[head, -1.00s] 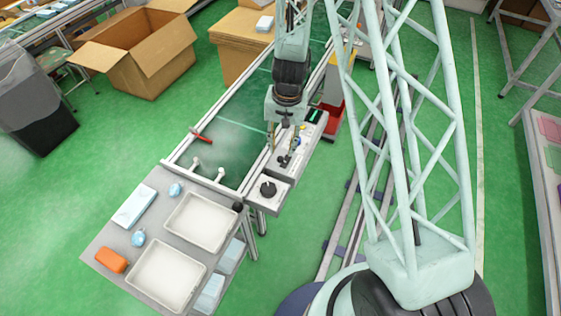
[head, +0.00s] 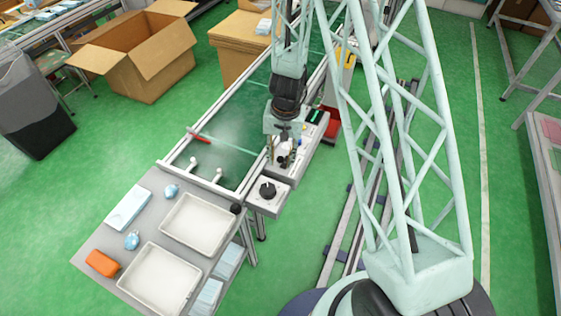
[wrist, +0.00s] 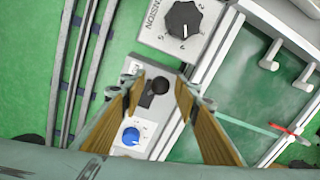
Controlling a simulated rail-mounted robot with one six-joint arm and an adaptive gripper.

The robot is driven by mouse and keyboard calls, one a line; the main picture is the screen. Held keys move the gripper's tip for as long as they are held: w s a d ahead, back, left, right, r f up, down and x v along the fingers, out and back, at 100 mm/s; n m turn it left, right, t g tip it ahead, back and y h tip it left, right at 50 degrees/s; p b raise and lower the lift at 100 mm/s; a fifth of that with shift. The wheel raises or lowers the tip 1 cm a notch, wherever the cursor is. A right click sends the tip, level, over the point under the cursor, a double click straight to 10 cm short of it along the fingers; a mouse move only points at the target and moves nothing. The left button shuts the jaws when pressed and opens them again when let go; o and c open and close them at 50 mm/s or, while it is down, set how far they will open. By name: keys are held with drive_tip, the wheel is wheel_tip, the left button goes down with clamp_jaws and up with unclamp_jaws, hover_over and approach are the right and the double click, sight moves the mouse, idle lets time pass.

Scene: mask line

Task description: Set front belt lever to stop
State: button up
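The belt lever is a black ball knob (wrist: 159,85) on a short stalk over a dark slot plate, set in the pale control panel (wrist: 164,57). In the wrist view, the two tan-padded fingers of my gripper (wrist: 160,79) stand apart, with the knob between their tips. I cannot tell whether either finger touches it. In the head view my gripper (head: 283,148) hangs low over the control panel (head: 311,146) beside the green belt (head: 235,122). The lever is too small and covered there to read its position.
A tension dial (wrist: 183,19) and a blue knob (wrist: 131,136) flank the lever. A red-tipped bar (wrist: 282,130) crosses the belt. A grey table (head: 118,238) with two white trays stands at the belt's near end. An open cardboard box (head: 145,75) is beyond.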

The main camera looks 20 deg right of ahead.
drive_tip(key=shift+f, duration=0.3)
drive_tip(key=shift+c, duration=0.9)
clamp_jaws()
